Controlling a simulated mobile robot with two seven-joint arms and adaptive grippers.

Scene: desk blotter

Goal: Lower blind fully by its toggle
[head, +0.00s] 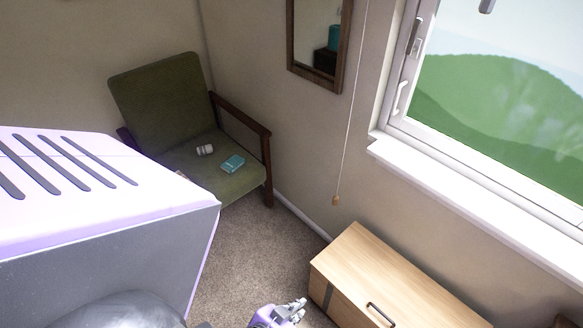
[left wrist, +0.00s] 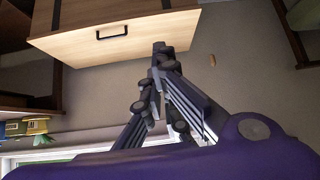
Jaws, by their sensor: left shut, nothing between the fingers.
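A thin pale cord (head: 352,100) hangs along the wall left of the window. A small tan toggle (head: 336,200) is at its lower end, just beyond the near cabinet's back corner. A small tan piece that looks like the toggle (left wrist: 212,60) also shows in the left wrist view, right of the fingers and apart from them. My left gripper (head: 294,308) is low in the head view, below and left of the toggle. It is shut and empty, and its fingers show in the left wrist view (left wrist: 157,75). The blind itself is not visible. My right gripper is out of view.
A wooden cabinet (head: 385,280) with a dark handle stands right of my left gripper, under the white window sill (head: 470,190). A green armchair (head: 165,110) holds a teal object (head: 233,163) and a can (head: 205,150). A mirror (head: 318,45) hangs left of the cord. Carpet (head: 250,250) is clear.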

